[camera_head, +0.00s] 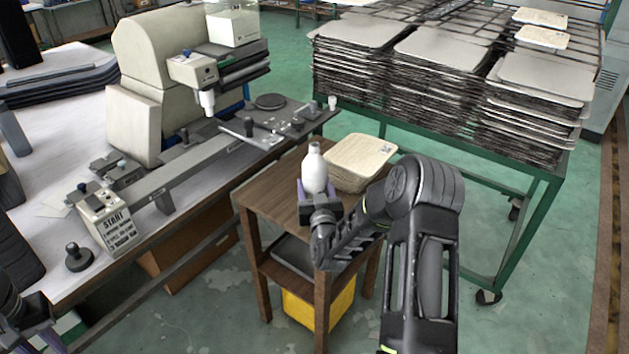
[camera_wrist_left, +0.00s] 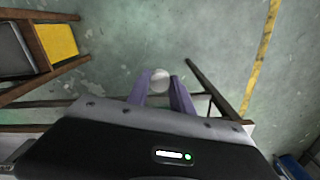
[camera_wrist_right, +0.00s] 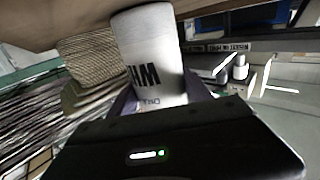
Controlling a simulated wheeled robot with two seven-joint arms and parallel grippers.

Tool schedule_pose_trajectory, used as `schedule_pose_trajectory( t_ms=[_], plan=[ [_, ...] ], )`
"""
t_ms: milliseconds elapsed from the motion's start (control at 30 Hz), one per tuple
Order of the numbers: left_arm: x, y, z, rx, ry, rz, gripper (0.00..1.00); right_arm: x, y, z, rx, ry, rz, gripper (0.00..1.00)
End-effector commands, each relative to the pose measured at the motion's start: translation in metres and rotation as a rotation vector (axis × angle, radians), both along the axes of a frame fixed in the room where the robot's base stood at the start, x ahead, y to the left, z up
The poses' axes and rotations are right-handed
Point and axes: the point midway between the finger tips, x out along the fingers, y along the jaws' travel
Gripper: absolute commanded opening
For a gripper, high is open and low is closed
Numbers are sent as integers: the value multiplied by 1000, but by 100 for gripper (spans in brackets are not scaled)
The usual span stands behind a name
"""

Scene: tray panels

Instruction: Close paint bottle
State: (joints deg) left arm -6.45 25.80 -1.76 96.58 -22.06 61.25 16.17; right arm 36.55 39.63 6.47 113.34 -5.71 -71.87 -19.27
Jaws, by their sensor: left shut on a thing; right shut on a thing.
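The white paint bottle (camera_head: 314,168) stands upright over the small wooden table, with its narrow neck at the top. My right gripper (camera_head: 319,192) is shut around its lower body. In the right wrist view the bottle (camera_wrist_right: 150,60) fills the space between the purple fingers, and dark lettering shows on it. My left gripper (camera_wrist_left: 163,92) is shut on a small round white piece that looks like the bottle's cap (camera_wrist_left: 160,77). In the head view the left arm is at the bottom left corner, well away from the bottle, and the cap cannot be made out there.
A stack of tan panels (camera_head: 360,160) lies on the wooden table (camera_head: 262,197) right beside the bottle. A white workbench (camera_head: 45,120) with a printing machine (camera_head: 165,60) stands at left. A green rack (camera_head: 440,140) of stacked trays stands behind. A yellow bin (camera_head: 318,305) is under the table.

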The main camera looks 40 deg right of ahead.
Motion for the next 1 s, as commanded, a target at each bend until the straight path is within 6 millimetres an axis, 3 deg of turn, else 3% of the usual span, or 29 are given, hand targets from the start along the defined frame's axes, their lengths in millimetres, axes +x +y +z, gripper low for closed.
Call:
schedule_pose_trajectory(
  t_ms=[333, 367, 600, 1000],
  plan=[
    [0, 0, -5, 0, 0, 0, 0, 1, 0, -1, -3, -5, 0, 0],
    [0, 0, -3, 0, 0, 0, 0, 0, 0, -2, 0, 0, 0, 60],
    [0, 0, -3, 0, 0, 0, 0, 0, 0, -2, 0, 0, 0, 79],
    [0, 0, 0, 0, 0, 0, 0, -2, 1, 1, 0, 0, 0, 79]
  ],
)
